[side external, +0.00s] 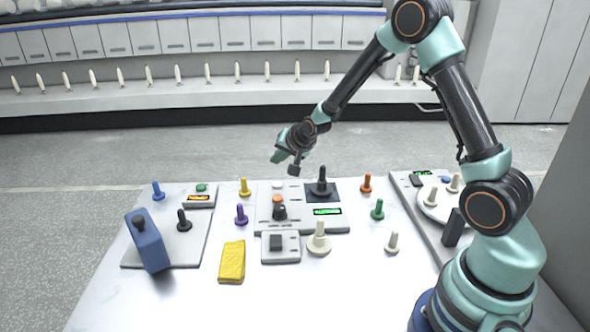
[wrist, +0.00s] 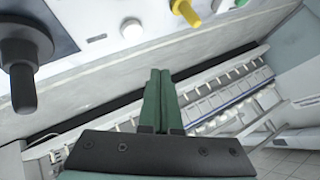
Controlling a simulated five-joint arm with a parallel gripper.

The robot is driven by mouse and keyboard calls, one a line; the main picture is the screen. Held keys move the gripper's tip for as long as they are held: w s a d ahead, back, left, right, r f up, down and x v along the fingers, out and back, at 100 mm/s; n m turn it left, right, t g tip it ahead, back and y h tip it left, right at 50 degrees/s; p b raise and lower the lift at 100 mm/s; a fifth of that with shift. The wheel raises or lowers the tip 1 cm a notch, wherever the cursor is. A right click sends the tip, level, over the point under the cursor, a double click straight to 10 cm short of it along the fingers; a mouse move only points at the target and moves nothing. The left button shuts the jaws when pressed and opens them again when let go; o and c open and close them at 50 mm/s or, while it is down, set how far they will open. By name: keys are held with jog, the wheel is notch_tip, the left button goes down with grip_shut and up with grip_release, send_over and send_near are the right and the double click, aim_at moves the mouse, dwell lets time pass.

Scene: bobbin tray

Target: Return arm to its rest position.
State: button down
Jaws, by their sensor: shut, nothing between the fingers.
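My gripper (side external: 279,157) hangs in the air above the far edge of the table in the side external view, left of the black joystick. In the wrist view its two green fingers (wrist: 158,88) lie together, shut with nothing between them. My arm reaches from its base at the right, up and over to the left. No object touches the gripper.
A round plate (side external: 436,212) holds cream bobbins near my base.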

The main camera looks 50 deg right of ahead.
jog(key=s+a+r+n, duration=0.3)
jog(key=s+a+r, duration=0.15)
jog(key=r, duration=0.35)
jog(key=s+a+r+n+g, duration=0.1)
jog(key=s+a+r+n, duration=0.1)
jog(key=s, duration=0.5)
jog(key=s+a+r+n+g+y, duration=0.1)
jog(key=s+a+r+n, duration=0.1)
jog(key=s, duration=0.5)
jog(key=s+a+r+n+g, duration=0.1)
jog(key=s+a+r+n, duration=0.1)
jog(key=s, duration=0.5)
jog(key=shift+s+a+r+n+y, duration=0.15)
jog(key=shift+s+r+n+y, duration=0.25)
jog(key=shift+r+n, duration=0.55)
